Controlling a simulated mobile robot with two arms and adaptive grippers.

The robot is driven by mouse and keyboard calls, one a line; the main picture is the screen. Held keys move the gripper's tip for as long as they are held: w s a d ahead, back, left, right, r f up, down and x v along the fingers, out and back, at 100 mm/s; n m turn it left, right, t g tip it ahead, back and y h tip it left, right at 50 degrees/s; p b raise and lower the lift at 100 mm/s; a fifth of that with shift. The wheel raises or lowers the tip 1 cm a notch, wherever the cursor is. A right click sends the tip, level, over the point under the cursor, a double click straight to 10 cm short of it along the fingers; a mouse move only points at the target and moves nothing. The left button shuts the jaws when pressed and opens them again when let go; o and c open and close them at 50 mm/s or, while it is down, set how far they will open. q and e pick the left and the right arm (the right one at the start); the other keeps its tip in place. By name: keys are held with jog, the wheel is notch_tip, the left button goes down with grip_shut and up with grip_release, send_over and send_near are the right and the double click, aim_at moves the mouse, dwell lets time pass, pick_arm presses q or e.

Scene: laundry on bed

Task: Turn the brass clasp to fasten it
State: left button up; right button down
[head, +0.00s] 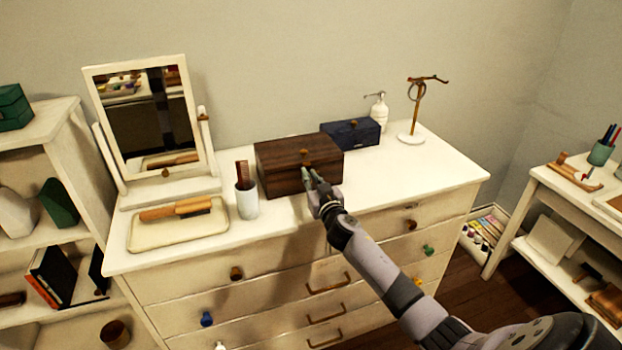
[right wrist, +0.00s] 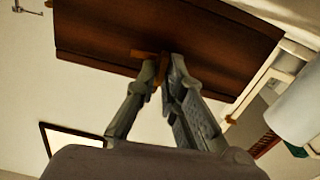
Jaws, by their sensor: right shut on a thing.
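A dark brown wooden box (head: 285,175) stands closed near the middle of the white dresser top. It also fills the upper part of the right wrist view (right wrist: 90,35). A small brass piece (head: 305,152) shows at the upper front edge of the box. My right gripper (head: 311,175) is at the front face of the box. In the right wrist view its fingertips (right wrist: 163,66) are closed on the brass clasp (right wrist: 142,53), whose bar lies roughly crosswise. The fingers hide part of the clasp. My left gripper is not in view.
A white cup (head: 247,200) with a comb stands close to the left of the box. A tray (head: 150,240) with a brush lies further left before a mirror (head: 145,110). A dark blue box (head: 350,134) stands behind right. The dresser top is clear at right.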

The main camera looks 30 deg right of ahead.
jog(key=n, duration=0.4)
jog(key=shift+a, duration=0.2)
jog(key=n, duration=0.4)
jog(key=shift+w+a+f+n+b, duration=0.1)
jog(key=shift+a+f+n+b, duration=0.1)
jog(key=shift+n+b, duration=0.15)
jog(key=n, duration=0.4)
jog(key=shift+f, duration=0.2)
jog(key=shift+a+f+n, duration=0.1)
jog(key=shift+f+n, duration=0.05)
jog(key=shift+n, duration=2)
jog(key=c, duration=1.8)
grip_release()
